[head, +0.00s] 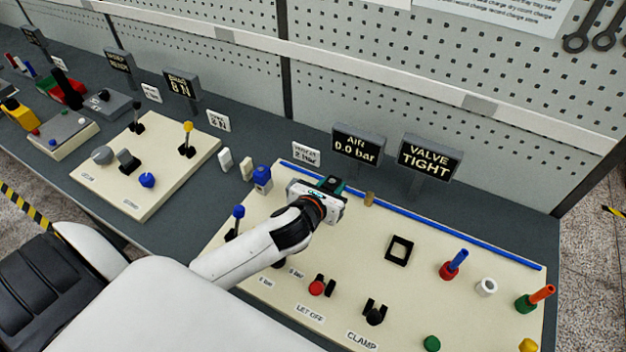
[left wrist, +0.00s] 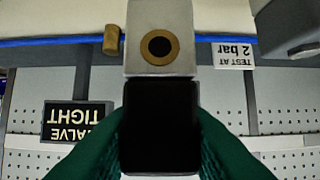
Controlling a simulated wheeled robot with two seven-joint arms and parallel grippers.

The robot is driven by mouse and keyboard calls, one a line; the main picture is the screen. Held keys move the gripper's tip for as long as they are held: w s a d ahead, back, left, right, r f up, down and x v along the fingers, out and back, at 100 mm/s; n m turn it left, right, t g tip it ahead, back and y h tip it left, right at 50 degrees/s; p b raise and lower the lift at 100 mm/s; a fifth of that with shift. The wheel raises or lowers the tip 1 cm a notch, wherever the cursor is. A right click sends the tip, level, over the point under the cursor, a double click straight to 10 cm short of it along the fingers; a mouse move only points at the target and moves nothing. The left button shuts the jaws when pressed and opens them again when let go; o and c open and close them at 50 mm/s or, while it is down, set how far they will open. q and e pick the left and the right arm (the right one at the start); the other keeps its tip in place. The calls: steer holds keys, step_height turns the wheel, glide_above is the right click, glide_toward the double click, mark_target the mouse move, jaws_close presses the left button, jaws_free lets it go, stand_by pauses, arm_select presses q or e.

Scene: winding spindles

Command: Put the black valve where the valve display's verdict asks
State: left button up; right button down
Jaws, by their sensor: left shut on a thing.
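The black valve (left wrist: 160,125) shows as a dark block between the green fingers of my left gripper (left wrist: 160,150) in the left wrist view. The gripper is shut on it. A grey block with a brass ring (left wrist: 160,72) lies right against it in the picture; I cannot tell if they are joined. In the head view my left gripper (head: 331,186) is at the back of the cream panel, by the blue rail, and its hand mostly hides the valve. The valve display (head: 430,157) reads "VALVE TIGHT". The air display (head: 357,146) reads "0.0 bar". My right gripper is out of view.
The cream panel (head: 300,326) bears a black square frame (head: 399,250), a clamp (head: 375,312), a red knob (head: 317,287), a blue-knobbed lever (head: 237,215), and red, white and green holders at right.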

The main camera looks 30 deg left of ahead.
arm_select(q)
steer(key=shift+s+d+f, duration=0.1)
steer(key=shift+d+f, duration=0.05)
steer(key=shift+f, duration=0.4)
steer(key=shift+d+f, duration=0.1)
steer(key=shift+f, duration=0.45)
steer(key=f, duration=0.3)
steer(key=shift+a+f, duration=0.2)
steer(key=shift+f, duration=0.4)
steer(key=shift+d, duration=0.1)
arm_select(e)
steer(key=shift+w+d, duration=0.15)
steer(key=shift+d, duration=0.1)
arm_select(q)
steer(key=o, duration=1.1)
steer(key=shift+f, duration=0.1)
steer(key=shift+c, duration=0.2)
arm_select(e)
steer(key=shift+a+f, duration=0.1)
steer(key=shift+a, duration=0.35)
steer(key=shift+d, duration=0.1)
